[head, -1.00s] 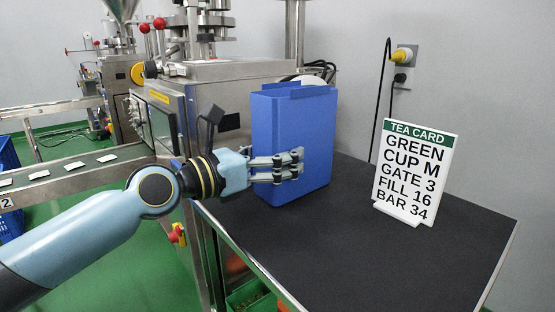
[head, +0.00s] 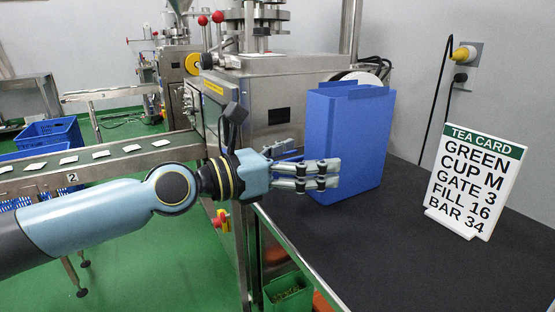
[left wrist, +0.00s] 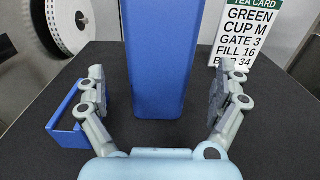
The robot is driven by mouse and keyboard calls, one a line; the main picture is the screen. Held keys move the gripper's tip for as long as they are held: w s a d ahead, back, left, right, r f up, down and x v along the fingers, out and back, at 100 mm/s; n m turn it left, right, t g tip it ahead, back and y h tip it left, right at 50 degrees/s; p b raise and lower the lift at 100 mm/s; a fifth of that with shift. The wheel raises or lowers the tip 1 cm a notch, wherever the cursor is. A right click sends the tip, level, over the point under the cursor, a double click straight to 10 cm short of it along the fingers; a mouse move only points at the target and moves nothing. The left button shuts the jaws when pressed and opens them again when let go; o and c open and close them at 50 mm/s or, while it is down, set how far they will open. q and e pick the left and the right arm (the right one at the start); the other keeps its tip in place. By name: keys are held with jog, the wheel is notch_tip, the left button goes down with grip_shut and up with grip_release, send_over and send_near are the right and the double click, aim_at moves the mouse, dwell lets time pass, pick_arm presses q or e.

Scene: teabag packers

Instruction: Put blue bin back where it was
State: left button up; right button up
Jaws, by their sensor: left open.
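The tall blue bin (head: 350,125) stands upright on the black tabletop, near the table's left edge and beside the steel machine. My left gripper (head: 328,175) is open and empty at the bin's near left side. In the head view its fingers overlap the bin's lower left part. In the left wrist view the bin (left wrist: 155,60) stands ahead, between the two spread fingers, with a visible gap on each side. Its bottom rests on the table. My right gripper is not in view.
A tea card (head: 473,180) stands right of the bin. A small open blue box (left wrist: 68,118) sits left of the fingers in the wrist view. The steel machine (head: 265,95) is behind. The front of the black table (head: 400,250) is clear. Blue crates (head: 50,132) are far left.

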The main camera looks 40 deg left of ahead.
pick_arm(q)
jog(key=v, duration=0.7)
jog(key=shift+r, duration=0.1)
dwell(0.4)
